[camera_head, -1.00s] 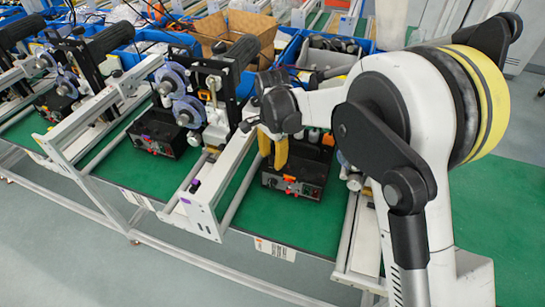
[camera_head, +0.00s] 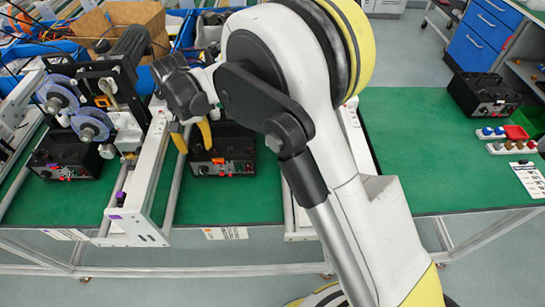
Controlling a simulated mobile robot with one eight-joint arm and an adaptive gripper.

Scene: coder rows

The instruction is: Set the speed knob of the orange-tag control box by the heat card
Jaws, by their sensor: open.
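The orange-tag control box (camera_head: 238,142) is black and stands on the green mat, partly hidden by my arm. Its orange tag (camera_head: 218,160) shows on the front, with small knobs beside it; their settings are too small to read. My gripper (camera_head: 195,147) has yellow fingers, spread and empty, pointing down at the box's left side. I cannot tell whether they touch it. A white printed sheet (camera_head: 530,179) lies on the bench at the far right. Its text is unreadable, so I cannot tell whether it is the heat card.
Another black control box (camera_head: 70,150) with a purple tag stands at the left. A third black box (camera_head: 485,97) and small button blocks (camera_head: 511,147) are at the right.

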